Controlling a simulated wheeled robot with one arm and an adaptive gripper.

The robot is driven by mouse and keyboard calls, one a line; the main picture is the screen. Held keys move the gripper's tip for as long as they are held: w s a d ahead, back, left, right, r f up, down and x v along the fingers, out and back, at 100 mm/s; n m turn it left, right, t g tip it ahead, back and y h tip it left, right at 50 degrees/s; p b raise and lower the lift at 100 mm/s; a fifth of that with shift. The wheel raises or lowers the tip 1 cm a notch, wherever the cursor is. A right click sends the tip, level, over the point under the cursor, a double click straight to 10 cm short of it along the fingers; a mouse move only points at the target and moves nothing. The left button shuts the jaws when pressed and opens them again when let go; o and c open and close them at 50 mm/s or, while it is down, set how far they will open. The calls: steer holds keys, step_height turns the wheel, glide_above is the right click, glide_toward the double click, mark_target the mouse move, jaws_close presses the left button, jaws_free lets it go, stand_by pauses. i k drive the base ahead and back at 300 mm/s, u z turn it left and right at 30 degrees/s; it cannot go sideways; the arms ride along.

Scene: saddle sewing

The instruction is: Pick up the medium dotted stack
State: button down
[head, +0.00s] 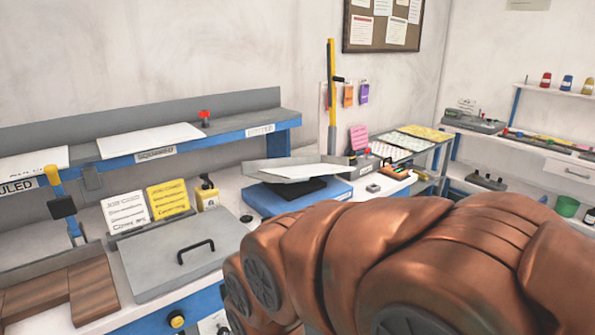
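I cannot pick out a stack as the medium dotted one. On the grey shelf, a white paper stack (150,138) lies above a label reading "SQUARED" (156,154). Another white stack (30,163) lies at the far left above a label that ends in "ULED". A third label (260,130) at the shelf's right end is too small to read, and no paper shows above it. A pale sheet or tray (290,170) rests tilted on a blue device with a black pad. My brown arm fills the lower right and hides the bench there. My gripper is not in view.
A grey lidded box (185,258) with a black handle stands on the bench, with brown wooden blocks (92,290) to its left. White and yellow cards (167,198) stand behind it. A yellow post (331,90) rises near the wall. A side bench (545,150) stands at right.

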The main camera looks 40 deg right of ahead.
mark_target(307, 170)
steer(key=k, duration=0.5)
steer(key=z, duration=0.7)
steer(key=i, duration=1.25)
steer(key=u, duration=0.2)
